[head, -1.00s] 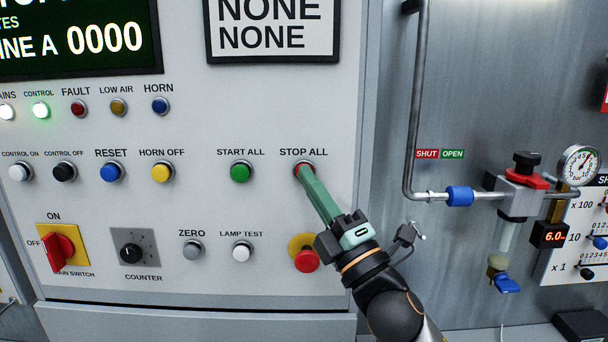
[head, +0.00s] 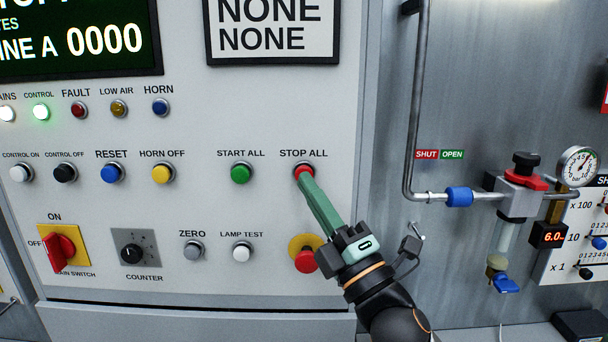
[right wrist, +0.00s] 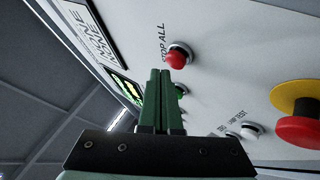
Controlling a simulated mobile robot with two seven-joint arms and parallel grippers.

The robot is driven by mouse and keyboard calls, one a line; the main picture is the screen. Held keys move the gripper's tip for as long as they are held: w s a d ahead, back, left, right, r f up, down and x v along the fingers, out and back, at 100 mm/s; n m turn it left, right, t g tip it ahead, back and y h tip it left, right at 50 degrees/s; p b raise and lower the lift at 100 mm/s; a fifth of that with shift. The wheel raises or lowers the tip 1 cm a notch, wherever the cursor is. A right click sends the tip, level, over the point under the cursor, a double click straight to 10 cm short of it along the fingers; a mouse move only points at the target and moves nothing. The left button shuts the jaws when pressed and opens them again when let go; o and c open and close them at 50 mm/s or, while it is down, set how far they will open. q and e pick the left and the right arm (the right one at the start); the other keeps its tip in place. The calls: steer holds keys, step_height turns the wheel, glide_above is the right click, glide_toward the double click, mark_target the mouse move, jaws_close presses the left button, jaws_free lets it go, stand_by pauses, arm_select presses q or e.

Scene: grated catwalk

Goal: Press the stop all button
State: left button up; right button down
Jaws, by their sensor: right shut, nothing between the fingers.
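The red STOP ALL button (head: 304,170) is on the grey panel under its label, right of the green START ALL button (head: 241,172). My right gripper (head: 306,182) has long green fingers, shut and empty, with the tips just below the red cap in the head view. In the right wrist view the STOP ALL button (right wrist: 177,56) stands clear of the panel, just beyond and right of the shut fingertips (right wrist: 160,72). I cannot tell for sure whether the tips touch it. My left gripper is not in view.
A red mushroom button (head: 307,260) on a yellow plate sits below, close to my right gripper; it also shows in the wrist view (right wrist: 300,130). A lamp test button (head: 242,251) is to its left. A pipe (head: 411,110) and valve (head: 520,190) are at the right.

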steer(key=s+p, duration=0.1)
steer(key=s, duration=0.4)
stand_by(0.4)
stand_by(0.5)
